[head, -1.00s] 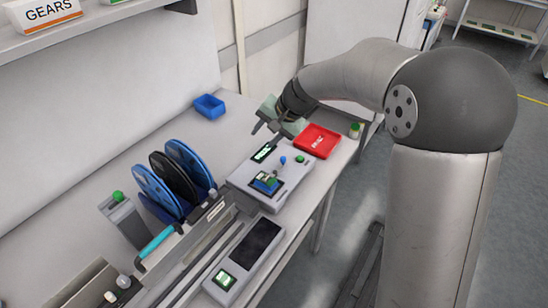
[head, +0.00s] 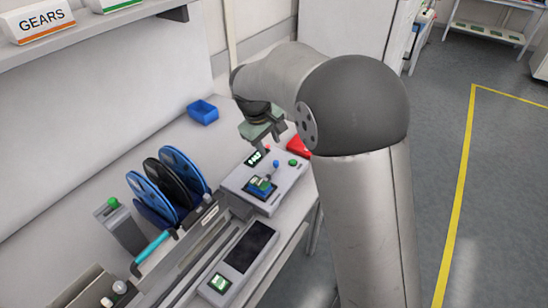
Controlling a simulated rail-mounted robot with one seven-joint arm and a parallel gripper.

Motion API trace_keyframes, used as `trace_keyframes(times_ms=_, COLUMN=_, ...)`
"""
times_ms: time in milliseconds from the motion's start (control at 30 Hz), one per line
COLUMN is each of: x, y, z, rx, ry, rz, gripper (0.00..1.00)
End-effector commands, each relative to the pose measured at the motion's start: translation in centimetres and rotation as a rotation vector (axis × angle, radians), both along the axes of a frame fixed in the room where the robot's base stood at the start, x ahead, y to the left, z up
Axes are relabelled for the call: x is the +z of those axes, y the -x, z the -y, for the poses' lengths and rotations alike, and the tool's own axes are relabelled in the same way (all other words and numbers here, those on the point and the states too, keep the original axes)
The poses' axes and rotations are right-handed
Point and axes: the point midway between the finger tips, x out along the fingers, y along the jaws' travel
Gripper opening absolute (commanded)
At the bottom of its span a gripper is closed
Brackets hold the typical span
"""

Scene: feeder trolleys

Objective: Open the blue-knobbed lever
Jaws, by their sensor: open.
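The blue-knobbed lever (head: 276,164) stands on top of a grey control box (head: 236,182) on the bench. Its blue knob is small and its exact angle is hard to tell. My gripper (head: 269,145) is above the back of the box, beyond the lever in the picture, with its fingers pointing down. It is open and empty, apart from the lever.
The box also carries a small screen (head: 256,157), a green button (head: 293,162) and a blue fixture (head: 262,185). My arm partly hides a red tray (head: 298,146). Reels (head: 153,193) stand left of the box; a blue bin (head: 203,112) is behind.

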Motion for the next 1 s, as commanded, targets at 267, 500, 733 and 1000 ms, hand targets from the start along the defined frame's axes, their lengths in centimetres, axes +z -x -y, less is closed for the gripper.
trace_keyframes(times_ms=267, x=-5.4, y=-1.0, z=1.1, rx=-0.002, ry=0.001, rz=-0.003, gripper=0.4)
trace_keyframes(times_ms=500, x=-7.7, y=-1.6, z=1.5, rx=-0.002, ry=0.0, rz=0.0, gripper=0.4)
trace_keyframes(times_ms=733, x=-8.0, y=-1.6, z=1.6, rx=-0.002, ry=-0.001, rz=0.001, gripper=0.4)
trace_keyframes(times_ms=1000, x=-8.0, y=-1.6, z=1.6, rx=-0.002, ry=-0.001, rz=0.001, gripper=0.0)
